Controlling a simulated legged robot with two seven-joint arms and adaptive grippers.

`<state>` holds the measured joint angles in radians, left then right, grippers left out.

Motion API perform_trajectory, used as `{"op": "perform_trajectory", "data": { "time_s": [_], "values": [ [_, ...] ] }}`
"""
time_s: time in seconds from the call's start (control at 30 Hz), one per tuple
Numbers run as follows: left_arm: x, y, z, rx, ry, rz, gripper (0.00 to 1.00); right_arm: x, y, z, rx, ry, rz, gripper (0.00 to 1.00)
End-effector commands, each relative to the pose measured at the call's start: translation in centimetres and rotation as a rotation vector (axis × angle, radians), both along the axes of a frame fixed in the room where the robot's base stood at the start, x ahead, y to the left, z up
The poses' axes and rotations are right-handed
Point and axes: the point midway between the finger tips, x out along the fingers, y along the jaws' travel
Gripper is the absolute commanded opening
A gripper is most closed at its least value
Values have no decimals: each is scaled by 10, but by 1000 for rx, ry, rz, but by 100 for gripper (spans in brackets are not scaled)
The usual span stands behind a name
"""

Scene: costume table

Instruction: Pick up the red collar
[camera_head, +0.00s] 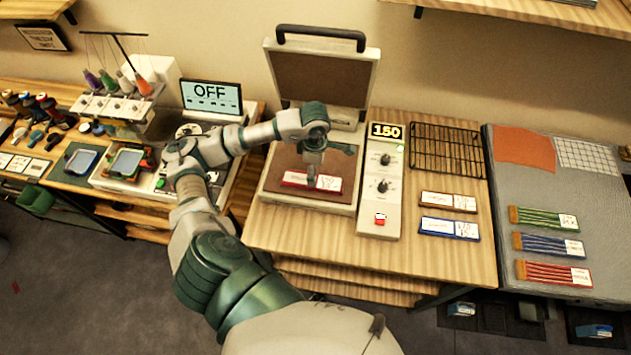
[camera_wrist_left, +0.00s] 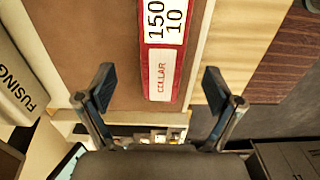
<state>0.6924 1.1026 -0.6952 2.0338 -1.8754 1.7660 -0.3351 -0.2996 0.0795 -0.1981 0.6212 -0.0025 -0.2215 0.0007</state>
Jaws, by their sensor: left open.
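The red collar (camera_head: 296,179) is a flat red-edged strip with a white label. It lies on the brown lower plate of the open heat press (camera_head: 310,202). I cannot tell the exact height gap. My right gripper is not in view.
The press lid (camera_head: 325,80) stands raised behind. A control panel (camera_head: 383,185) reading 150 is at its right. Brown-edged (camera_head: 447,202) and blue-edged (camera_head: 449,228) strips lie beyond it, near a black wire rack (camera_head: 447,150). An embroidery machine (camera_head: 125,105) stands left.

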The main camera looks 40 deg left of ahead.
Motion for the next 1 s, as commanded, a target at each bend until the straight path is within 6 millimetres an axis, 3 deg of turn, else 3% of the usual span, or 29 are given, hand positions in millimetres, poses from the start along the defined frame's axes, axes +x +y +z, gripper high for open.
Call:
{"op": "perform_trajectory", "data": {
  "time_s": [0.4,0.67,0.77,0.93,1.0],
  "values": [
    [-3,-9,-51,0,4,0,92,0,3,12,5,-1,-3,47],
    [-3,-12,-54,4,0,-1,92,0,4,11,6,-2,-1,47],
    [-3,-10,-54,3,1,-1,72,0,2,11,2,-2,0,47],
    [-3,-7,-55,0,1,-1,29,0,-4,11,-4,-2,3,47],
    [-3,-7,-56,1,3,0,27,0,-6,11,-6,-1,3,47]
  ]
}}
